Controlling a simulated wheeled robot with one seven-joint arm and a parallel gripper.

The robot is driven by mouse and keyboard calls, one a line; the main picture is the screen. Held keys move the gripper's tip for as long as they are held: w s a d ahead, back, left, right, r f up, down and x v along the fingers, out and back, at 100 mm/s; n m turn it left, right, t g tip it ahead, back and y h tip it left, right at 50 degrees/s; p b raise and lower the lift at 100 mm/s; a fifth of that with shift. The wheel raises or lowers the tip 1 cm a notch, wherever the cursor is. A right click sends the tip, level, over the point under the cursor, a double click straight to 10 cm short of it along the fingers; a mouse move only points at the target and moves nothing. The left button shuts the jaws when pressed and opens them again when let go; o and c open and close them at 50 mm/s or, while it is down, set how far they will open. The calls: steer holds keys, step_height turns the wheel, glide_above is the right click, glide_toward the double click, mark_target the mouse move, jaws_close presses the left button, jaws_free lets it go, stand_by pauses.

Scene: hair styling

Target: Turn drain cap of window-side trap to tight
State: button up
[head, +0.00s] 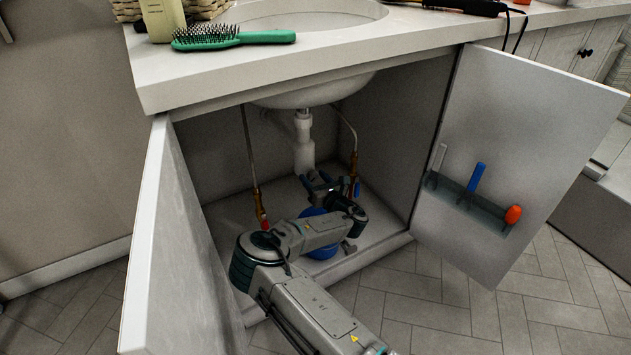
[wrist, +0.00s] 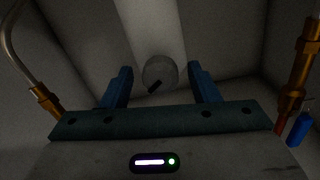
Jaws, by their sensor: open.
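The drain trap (head: 303,150) is a white pipe coming down from the basin inside the open cabinet. In the wrist view a round grey drain cap (wrist: 160,72) sits on the pale trap body (wrist: 150,25), with a short dark bar on its face pointing to the lower left. My gripper (head: 318,180) is inside the cabinet at the lower end of the trap. In the wrist view its two blue fingers (wrist: 160,88) are open, one on each side of the cap, with visible gaps. The cap's face is hidden in the head view.
Brass valves flank the trap, one with a red handle (head: 262,218) at left and one with a blue handle (head: 357,188) at right. A blue round object (head: 318,247) is under my arm. Open doors (head: 185,250) (head: 535,140) stand both sides; the right one carries a tool rack (head: 470,205).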

steer(key=c, duration=1)
steer(key=shift+o, duration=0.2)
steer(key=shift+m, duration=0.3)
